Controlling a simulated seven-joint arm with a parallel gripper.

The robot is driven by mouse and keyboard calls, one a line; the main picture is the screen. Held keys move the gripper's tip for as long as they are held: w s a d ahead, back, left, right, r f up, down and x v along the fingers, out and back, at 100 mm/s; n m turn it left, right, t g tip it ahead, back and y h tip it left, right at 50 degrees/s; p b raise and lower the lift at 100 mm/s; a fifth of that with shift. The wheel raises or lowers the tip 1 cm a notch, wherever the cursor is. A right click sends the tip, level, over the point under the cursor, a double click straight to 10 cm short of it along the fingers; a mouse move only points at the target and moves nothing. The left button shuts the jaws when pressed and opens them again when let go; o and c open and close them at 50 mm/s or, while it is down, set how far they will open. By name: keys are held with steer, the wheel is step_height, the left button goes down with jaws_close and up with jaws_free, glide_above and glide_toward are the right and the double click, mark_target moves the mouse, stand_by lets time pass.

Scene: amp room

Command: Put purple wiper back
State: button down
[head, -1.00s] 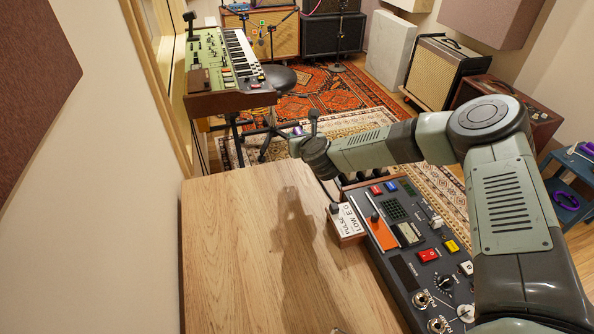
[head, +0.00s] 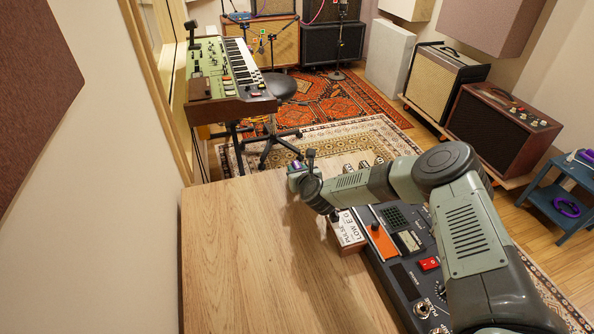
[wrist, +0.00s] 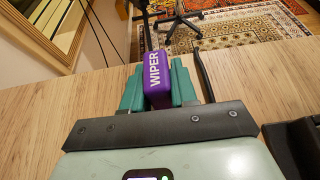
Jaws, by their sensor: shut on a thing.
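The purple wiper (wrist: 158,80) is a block with white letters reading WIPER. In the wrist view it sits between the teal fingers of my gripper (wrist: 158,88), which is shut on it. Beyond it the wrist view shows the table's far edge and the floor. Most of the wiper is hidden there by my wrist. I cannot tell whether the wiper touches the table.
A white LOW E G pedal (head: 349,229) and a dark control panel (head: 400,250) with knobs and buttons lie right of my gripper, partly under my arm. The table's left and near parts are clear. A green keyboard (head: 222,75) stands beyond. A blue stand (head: 560,200) is at right.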

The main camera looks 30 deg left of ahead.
steer(key=shift+f, duration=0.1)
steer(key=c, duration=0.9)
jaws_free()
steer(key=shift+r, duration=0.2)
steer(key=v, duration=1.2)
